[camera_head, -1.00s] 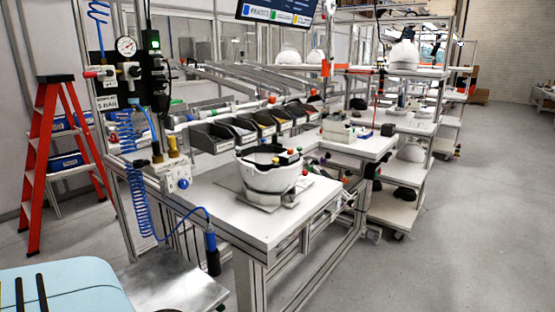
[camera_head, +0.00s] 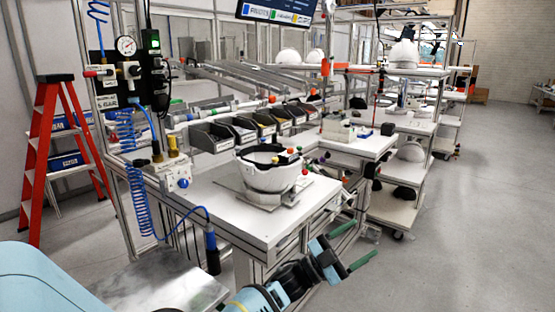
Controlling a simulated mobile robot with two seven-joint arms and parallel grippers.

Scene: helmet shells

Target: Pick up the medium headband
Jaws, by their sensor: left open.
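A white helmet shell (camera_head: 268,178) sits open side up on a fixture on the white workbench. A black band (camera_head: 262,157) shows along its inside rim. Grey bins (camera_head: 212,137) stand in a row behind it, with contents too small to tell. I cannot make out which piece is the medium headband. My left gripper (camera_head: 366,236) is open and empty, its two green fingers apart. It is in front of the bench's right corner, to the lower right of the shell and clear of it. My right gripper is not in view.
The workbench (camera_head: 215,203) has bare top left of the shell. A coiled blue hose (camera_head: 136,190) hangs at its left side. A red stepladder (camera_head: 38,165) stands at far left. More benches and shelves with helmet shells stand behind. Grey floor at right is clear.

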